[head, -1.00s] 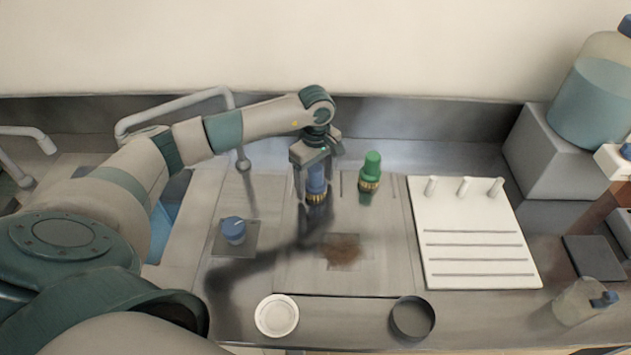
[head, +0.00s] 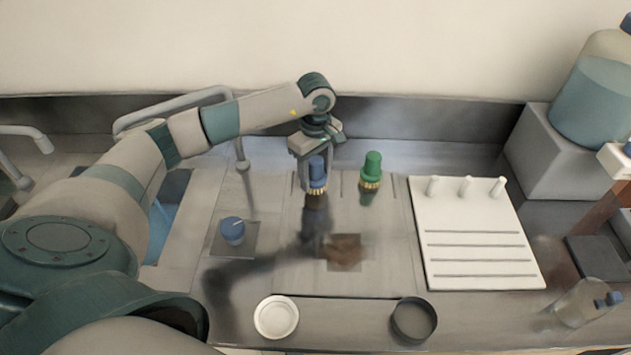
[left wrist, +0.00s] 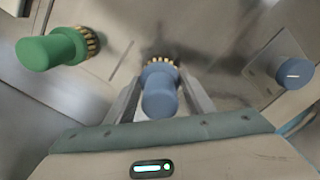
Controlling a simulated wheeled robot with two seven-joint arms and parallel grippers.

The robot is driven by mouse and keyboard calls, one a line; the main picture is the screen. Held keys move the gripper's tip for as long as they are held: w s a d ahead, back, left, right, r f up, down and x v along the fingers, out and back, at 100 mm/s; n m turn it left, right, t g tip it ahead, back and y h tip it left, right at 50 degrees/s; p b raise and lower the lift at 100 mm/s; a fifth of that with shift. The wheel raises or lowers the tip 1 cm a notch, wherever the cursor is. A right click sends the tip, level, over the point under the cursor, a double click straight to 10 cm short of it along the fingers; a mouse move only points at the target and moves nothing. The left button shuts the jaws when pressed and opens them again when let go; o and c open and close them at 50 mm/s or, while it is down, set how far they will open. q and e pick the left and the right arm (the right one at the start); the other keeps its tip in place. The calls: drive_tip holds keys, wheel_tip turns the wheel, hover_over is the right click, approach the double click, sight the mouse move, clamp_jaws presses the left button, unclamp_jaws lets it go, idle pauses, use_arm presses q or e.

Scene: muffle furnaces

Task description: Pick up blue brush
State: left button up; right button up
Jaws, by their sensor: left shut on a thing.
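The blue brush (head: 317,172) is upright with its bristles down, at the middle of the counter in the head view. My left gripper (head: 315,180) comes down from above and is shut on its blue handle. A gap shows between the bristles and the counter, so the brush appears lifted a little. In the left wrist view the blue brush (left wrist: 160,92) sits between the two fingers of the left gripper (left wrist: 160,98). My right gripper is not in view.
A green brush (head: 371,170) stands close on the right. A white rack with pegs (head: 470,230) lies further right. A brown stain (head: 344,252), a white dish (head: 276,317) and a dark ring-shaped dish (head: 413,319) lie in front. A blue knob (head: 232,230) is on the left.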

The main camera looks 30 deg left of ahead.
use_arm(q)
drive_tip(key=shift+r+b, duration=0.4)
drive_tip(key=shift+r, duration=0.25)
drive_tip(key=s+d+r+b, duration=0.2)
drive_tip(key=d+r+b, duration=0.2)
drive_tip(key=d+r, duration=0.3)
drive_tip(key=d, duration=0.4)
drive_tip(key=shift+s+d+r, duration=0.15)
drive_tip(key=shift+d, duration=0.15)
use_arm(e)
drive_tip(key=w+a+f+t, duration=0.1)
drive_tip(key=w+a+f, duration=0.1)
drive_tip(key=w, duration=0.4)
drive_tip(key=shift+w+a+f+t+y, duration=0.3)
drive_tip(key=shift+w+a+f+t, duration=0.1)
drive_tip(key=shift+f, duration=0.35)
use_arm(q)
drive_tip(key=shift+o, duration=0.9)
drive_tip(key=s+d+f+m, duration=0.1)
drive_tip(key=s+d+m, duration=0.1)
drive_tip(key=s+m, duration=0.3)
drive_tip(key=s+d+f+m, duration=0.2)
drive_tip(key=s+m, duration=0.4)
drive_tip(key=m, duration=0.4)
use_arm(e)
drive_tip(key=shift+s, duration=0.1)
use_arm(q)
drive_tip(key=shift+d, duration=0.1)
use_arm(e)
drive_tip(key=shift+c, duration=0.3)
